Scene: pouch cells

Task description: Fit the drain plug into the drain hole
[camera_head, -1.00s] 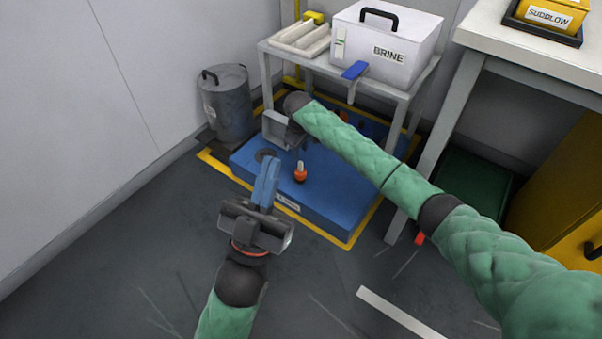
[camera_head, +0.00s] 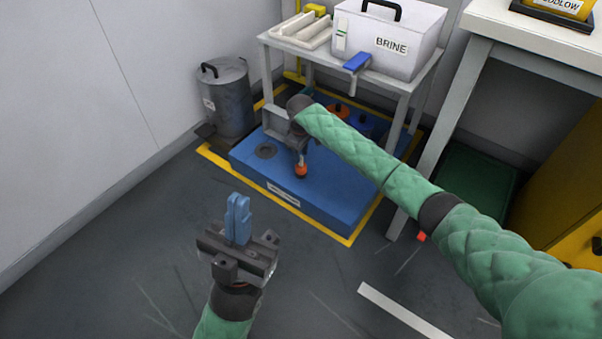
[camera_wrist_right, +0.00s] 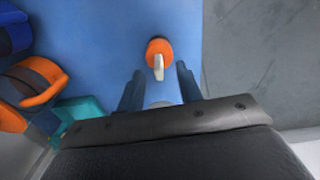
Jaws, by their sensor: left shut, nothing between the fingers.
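The orange drain plug (camera_head: 301,170) with a pale upright stem stands on the blue platform (camera_head: 335,195). It also shows in the right wrist view (camera_wrist_right: 159,50). The dark round drain hole (camera_head: 265,151) is in the platform, to the left of the plug, and looks empty. My right gripper (camera_head: 302,152) is over the plug; in its wrist view the fingers (camera_wrist_right: 158,75) are apart, with the plug just beyond their tips. Whether they touch the stem I cannot tell. My left gripper (camera_head: 238,202) is shut and empty, in front of the platform.
A grey rack with a white BRINE box (camera_head: 385,45) stands over the back of the platform. A grey bin (camera_head: 228,98) stands at the left. Orange and blue round parts (camera_wrist_right: 38,80) lie near my right gripper. The front floor is mostly clear.

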